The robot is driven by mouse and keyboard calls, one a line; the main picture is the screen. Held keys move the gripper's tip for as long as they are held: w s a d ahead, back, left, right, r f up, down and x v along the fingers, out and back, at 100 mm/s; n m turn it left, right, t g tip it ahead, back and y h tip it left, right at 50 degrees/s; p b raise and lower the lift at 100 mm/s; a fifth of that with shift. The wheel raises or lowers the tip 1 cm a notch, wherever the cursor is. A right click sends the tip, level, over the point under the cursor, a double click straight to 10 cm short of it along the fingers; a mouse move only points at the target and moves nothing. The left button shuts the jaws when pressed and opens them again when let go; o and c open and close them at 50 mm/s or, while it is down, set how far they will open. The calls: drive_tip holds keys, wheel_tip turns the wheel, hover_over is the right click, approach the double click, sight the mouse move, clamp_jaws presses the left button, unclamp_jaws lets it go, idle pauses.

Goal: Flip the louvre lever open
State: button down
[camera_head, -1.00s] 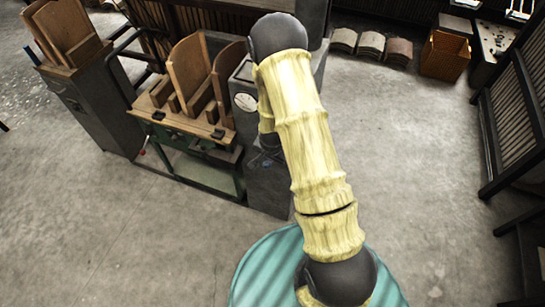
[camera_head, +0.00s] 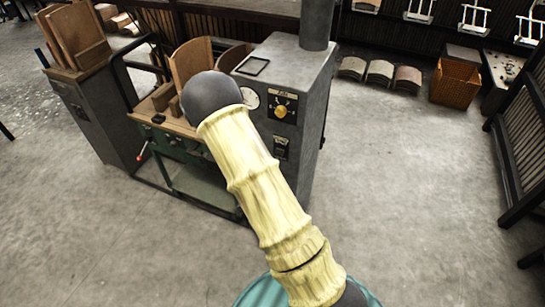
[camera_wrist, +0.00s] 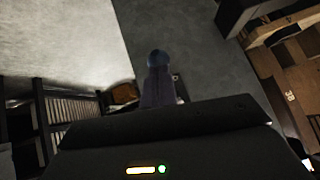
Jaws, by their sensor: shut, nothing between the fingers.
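No part can be made out for certain as the louvre lever. A grey cabinet (camera_head: 300,75) stands in the middle of the head view, with a yellow knob (camera_head: 284,111), a white dial and a small dark switch plate (camera_head: 281,147) on its front. A red-tipped lever (camera_head: 141,154) sticks out of the green-framed bench left of it. My gripper (camera_wrist: 157,62) shows in the wrist view as a dark, narrow, shut pair of fingers, empty, above the floor. In the head view my gripper is hidden behind my yellow arm.
A wooden-topped bench (camera_head: 158,108) with upright boards adjoins the cabinet's left. An orange-brown bin (camera_head: 455,82) and several curved pieces (camera_head: 380,73) lie at the back. A slatted dark rack (camera_head: 520,150) stands at the right. The floor between is clear.

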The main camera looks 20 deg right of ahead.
drive_tip(key=shift+d+f+b, duration=0.1)
drive_tip(key=shift+f+b, duration=0.5)
drive_tip(key=shift+f, duration=0.35)
drive_tip(key=s+f+p+v, duration=0.1)
drive_tip(key=p+v, duration=0.5)
drive_tip(key=v, duration=0.7)
drive_tip(key=shift+a, duration=0.4)
drive_tip(key=shift+s+f, duration=0.1)
drive_tip(key=shift+f, duration=0.05)
